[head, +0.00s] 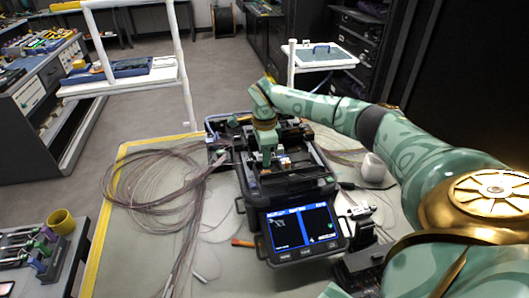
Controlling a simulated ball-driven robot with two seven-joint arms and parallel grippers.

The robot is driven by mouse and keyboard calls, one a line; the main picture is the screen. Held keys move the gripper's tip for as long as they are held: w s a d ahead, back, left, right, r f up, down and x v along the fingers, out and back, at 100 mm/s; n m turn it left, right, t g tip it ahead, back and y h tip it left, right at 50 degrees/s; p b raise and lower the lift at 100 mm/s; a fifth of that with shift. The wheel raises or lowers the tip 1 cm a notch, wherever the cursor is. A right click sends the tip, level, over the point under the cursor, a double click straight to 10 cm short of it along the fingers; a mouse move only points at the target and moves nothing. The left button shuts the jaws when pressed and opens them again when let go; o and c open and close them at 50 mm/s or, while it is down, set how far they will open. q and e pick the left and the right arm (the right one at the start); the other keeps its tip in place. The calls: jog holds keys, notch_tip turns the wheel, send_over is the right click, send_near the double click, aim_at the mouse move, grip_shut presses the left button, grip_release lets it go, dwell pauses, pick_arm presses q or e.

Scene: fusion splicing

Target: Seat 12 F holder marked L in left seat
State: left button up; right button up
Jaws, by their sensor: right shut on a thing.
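My right gripper (266,158) points down over the fusion splicer (262,182) in the middle of the table. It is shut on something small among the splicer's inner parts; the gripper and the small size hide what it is. I cannot read any L mark on a holder, and the left seat is not clear to make out beneath the gripper. The splicer's lid is open and its screen (301,228) is lit toward the front. My left gripper is not in view.
Looped fibre cables (150,185) spread over the table's left part. A white cup (373,168) stands right of the splicer. An orange-handled tool (243,243) lies left of the screen. A yellow mug (62,223) stands on a side bench. The table's front left is mostly clear.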

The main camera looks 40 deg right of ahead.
jog(key=o, duration=1.1)
notch_tip(320, 180, up, 16)
jog(key=p, duration=0.3)
jog(key=shift+r+p, duration=0.1)
jog(key=shift+p, duration=0.3)
